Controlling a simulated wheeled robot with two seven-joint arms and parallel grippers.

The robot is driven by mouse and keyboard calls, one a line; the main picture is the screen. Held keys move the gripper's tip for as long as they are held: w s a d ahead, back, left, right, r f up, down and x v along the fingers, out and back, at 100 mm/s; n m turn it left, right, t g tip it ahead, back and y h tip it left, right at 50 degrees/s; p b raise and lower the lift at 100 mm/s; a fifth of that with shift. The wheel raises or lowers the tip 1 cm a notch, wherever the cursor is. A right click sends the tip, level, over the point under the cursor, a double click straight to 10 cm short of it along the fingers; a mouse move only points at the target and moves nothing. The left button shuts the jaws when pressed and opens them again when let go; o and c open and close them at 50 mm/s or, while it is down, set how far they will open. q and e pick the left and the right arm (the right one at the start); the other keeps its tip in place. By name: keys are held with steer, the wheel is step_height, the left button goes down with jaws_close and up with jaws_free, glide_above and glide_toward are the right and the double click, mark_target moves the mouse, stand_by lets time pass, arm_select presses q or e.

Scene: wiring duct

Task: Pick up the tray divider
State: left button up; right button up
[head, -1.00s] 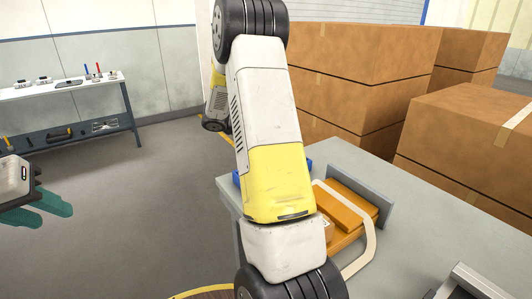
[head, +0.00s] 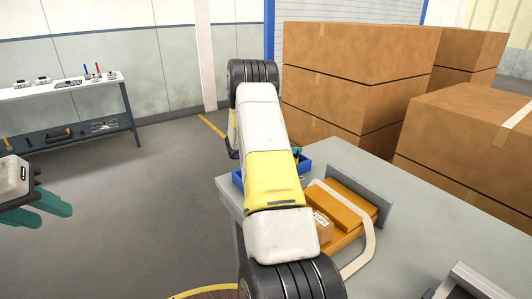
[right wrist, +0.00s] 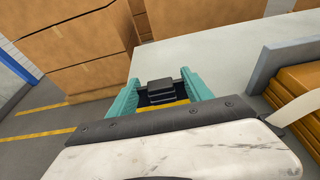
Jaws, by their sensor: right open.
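My right gripper shows in the right wrist view (right wrist: 157,92), its two teal fingers spread apart. A black block (right wrist: 160,86) and a yellow piece (right wrist: 168,104) show between the fingers; I cannot tell their distance from the fingers. In the head view my right arm hides its gripper. A blue tray (head: 306,164) sits at the far left corner of the table, partly behind that arm, with a small dark item at its back. I cannot clearly make out the tray divider. My left gripper (head: 42,209) is open and empty at the left edge, away from the table.
The grey table (head: 345,158) also carries an orange stack (head: 340,205), a small labelled carton (head: 322,226), a pale looped strip (head: 368,240) and a grey upright plate (head: 360,188). Large cartons (head: 360,95) stand behind. A side bench (head: 65,90) stands at the far left.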

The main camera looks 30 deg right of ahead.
steer(key=shift+d, duration=0.15)
jaws_close()
